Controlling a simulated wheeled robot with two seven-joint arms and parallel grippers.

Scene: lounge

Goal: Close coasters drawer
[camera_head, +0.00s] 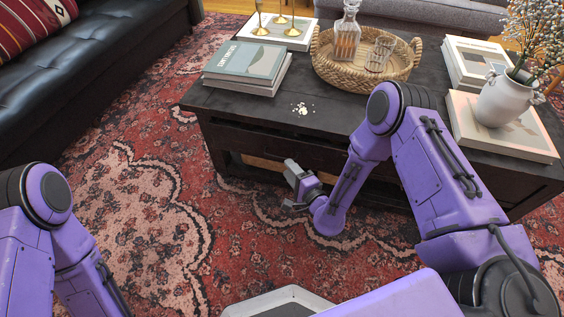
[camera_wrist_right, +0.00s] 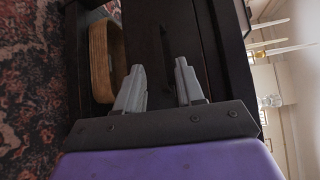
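The coffee table (camera_head: 245,107) is dark wood, and its dark drawer front (camera_head: 262,146) runs below the top. In the right wrist view, turned on its side, the dark front (camera_wrist_right: 145,38) lies ahead of my fingers, with a thin dark bar that may be a handle. I cannot tell how far any drawer stands out. My right gripper (camera_head: 294,184) is low in front of the table; in the wrist view its fingers (camera_wrist_right: 159,87) are apart with nothing between them. My left arm shows at the lower left, but its gripper is out of view.
The tabletop holds books (camera_head: 247,62), a woven tray (camera_head: 327,68) with a decanter and glass, small white bits (camera_head: 303,109), and a vase (camera_head: 502,101) on books. A woven basket (camera_wrist_right: 98,60) sits under the table. Patterned rug (camera_head: 130,190) is open at left, beside a black sofa (camera_head: 90,60).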

